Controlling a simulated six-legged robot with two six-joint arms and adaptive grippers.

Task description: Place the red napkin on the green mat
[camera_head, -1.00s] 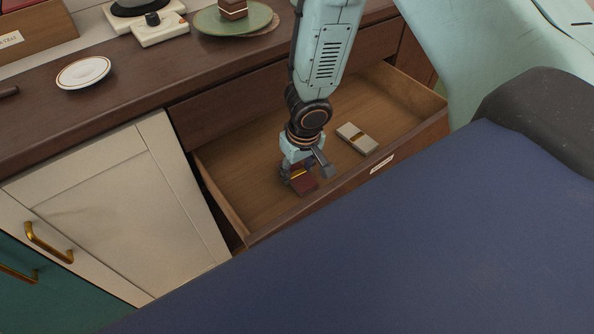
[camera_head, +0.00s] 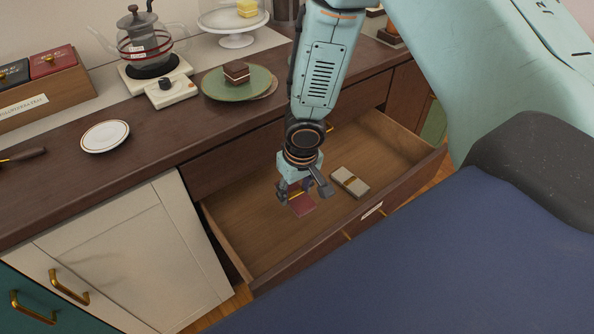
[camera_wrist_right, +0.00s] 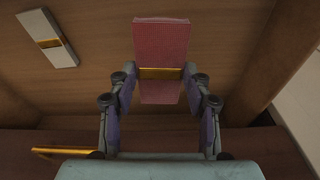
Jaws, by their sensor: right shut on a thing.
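The folded red napkin (camera_head: 303,206) with a gold band is in my right gripper (camera_head: 296,193), over the open drawer. In the wrist view the napkin (camera_wrist_right: 161,42) stands out beyond the fingers, and the right gripper (camera_wrist_right: 162,88) is shut on it around the band. It seems to be clear of the drawer floor. A round green plate or mat (camera_head: 215,91) lies on the counter with a piece of chocolate cake on it; I cannot tell whether it is the green mat. My left gripper is out of view.
The open drawer (camera_head: 262,237) also holds a folded grey napkin (camera_head: 350,182). On the counter are a white plate (camera_head: 104,136), a glass kettle (camera_head: 146,45), a scale (camera_head: 172,91), a wooden tea box (camera_head: 45,100) and a cake stand (camera_head: 235,40). Counter front is mostly clear.

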